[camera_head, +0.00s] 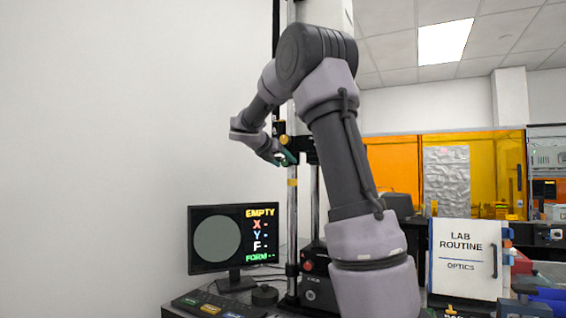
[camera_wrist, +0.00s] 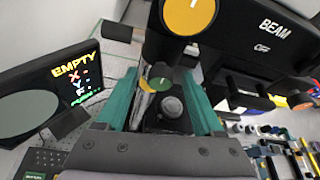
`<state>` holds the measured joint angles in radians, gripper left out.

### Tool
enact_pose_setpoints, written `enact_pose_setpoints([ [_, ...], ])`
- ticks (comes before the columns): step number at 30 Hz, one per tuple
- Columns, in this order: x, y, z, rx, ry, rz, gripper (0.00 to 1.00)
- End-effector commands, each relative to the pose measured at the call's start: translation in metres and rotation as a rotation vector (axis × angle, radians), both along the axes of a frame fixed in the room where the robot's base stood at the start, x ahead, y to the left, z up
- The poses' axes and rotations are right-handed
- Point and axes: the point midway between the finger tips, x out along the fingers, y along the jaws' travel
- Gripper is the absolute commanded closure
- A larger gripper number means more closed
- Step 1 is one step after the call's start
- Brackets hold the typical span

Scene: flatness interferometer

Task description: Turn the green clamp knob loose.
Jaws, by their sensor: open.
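The green clamp knob (camera_wrist: 161,82) shows in the wrist view as a small round green cap with a pale line across it. My gripper (camera_wrist: 159,90) is open, with one teal finger to the left of the knob and one to the right. Gaps show between the knob and the fingers, so I see no grip on it. In the head view my gripper (camera_head: 285,158) is at the upright instrument column, and I cannot make out the knob clearly there.
A large yellow dial (camera_wrist: 190,14) and a black housing marked BEAM (camera_wrist: 270,45) are close above the gripper. A monitor (camera_head: 228,240) reads EMPTY. A keypad (camera_head: 207,304) lies before it. A LAB ROUTINE board (camera_head: 465,258) stands at right.

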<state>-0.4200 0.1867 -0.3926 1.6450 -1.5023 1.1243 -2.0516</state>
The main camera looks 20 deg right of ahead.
Motion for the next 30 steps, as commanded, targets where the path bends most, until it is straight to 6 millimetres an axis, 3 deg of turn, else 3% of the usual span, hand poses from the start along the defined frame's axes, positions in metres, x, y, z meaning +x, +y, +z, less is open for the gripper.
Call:
enact_pose_setpoints([
  [5,-0.0001,0.0,0.0001,0.001,-0.001,0.0,0.31],
  [9,-0.0003,0.0,0.0001,0.001,-0.001,0.0,0.84],
  [10,-0.0003,0.0,0.0001,0.001,-0.001,0.0,0.96],
  [11,-0.0003,0.0001,0.0002,0.001,-0.001,0.0,1.0],
  [20,-0.001,-0.0002,0.0001,0.018,-0.021,-0.001,1.0],
  [30,-0.0031,-0.0021,0.0004,0.142,-0.178,-0.002,1.0],
])
